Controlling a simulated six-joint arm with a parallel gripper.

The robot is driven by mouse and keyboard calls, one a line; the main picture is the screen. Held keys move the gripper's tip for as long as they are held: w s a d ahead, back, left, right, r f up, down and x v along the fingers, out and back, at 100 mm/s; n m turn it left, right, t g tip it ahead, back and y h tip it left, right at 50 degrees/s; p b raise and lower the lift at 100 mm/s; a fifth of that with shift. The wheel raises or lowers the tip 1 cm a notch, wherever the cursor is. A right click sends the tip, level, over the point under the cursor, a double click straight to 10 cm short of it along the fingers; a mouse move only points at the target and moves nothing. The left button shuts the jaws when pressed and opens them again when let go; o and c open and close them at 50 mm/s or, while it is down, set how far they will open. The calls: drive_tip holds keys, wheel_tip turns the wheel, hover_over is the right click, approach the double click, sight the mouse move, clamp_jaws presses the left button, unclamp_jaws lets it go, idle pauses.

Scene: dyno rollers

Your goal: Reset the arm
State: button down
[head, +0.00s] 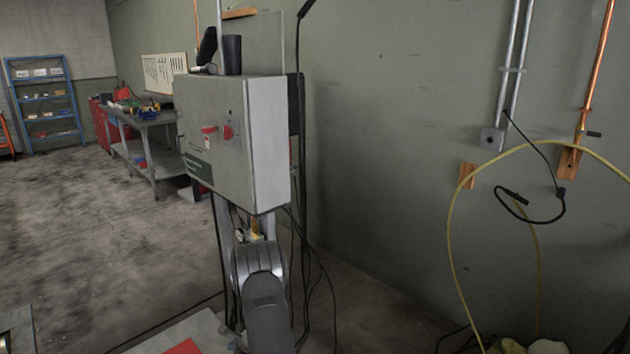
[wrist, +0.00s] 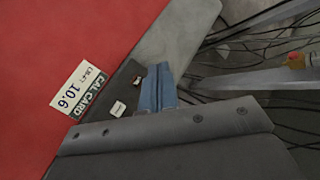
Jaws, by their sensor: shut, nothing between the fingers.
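My gripper (wrist: 158,88) shows in the wrist view as blue fingers past the edge of a dark housing. The fingers are together and nothing shows between them. Below and beyond them are a red surface (wrist: 60,40) and a grey surface (wrist: 180,35). A card marked "CAL CARD" and "10.6" (wrist: 82,90) lies by the red surface's edge. In the head view my arm rises at the bottom centre, in front of a grey control box (head: 225,140) with red switches. My fingertips cannot be made out in the head view.
Black cables hang below the control box and show at the right of the wrist view. A red patch (head: 184,347) shows at the bottom edge. A yellow hose (head: 452,240) loops at the right. A workbench (head: 150,120) and blue shelf (head: 45,95) stand far left. Open floor lies left.

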drive_tip(key=shift+f, duration=2.7)
drive_tip(key=s+d+r+n+g+h, duration=0.15)
drive_tip(key=s+d+r+n, duration=0.35)
drive_tip(key=d+r+n, duration=0.55)
drive_tip(key=s+d+r+n+h, duration=0.3)
drive_tip(key=s+d+r+n, duration=0.35)
drive_tip(key=r+n, duration=0.65)
drive_tip(key=f+m, duration=0.1)
drive_tip(key=f, duration=0.1)
drive_tip(key=f+m+g+y, duration=0.1)
drive_tip(key=m, duration=0.1)
drive_tip(key=a+f+m, duration=0.1)
drive_tip(key=f, duration=0.1)
drive_tip(key=shift+s+f+m+y, duration=0.15)
drive_tip(key=shift+f+m+y, duration=0.1)
drive_tip(key=shift+f, duration=0.1)
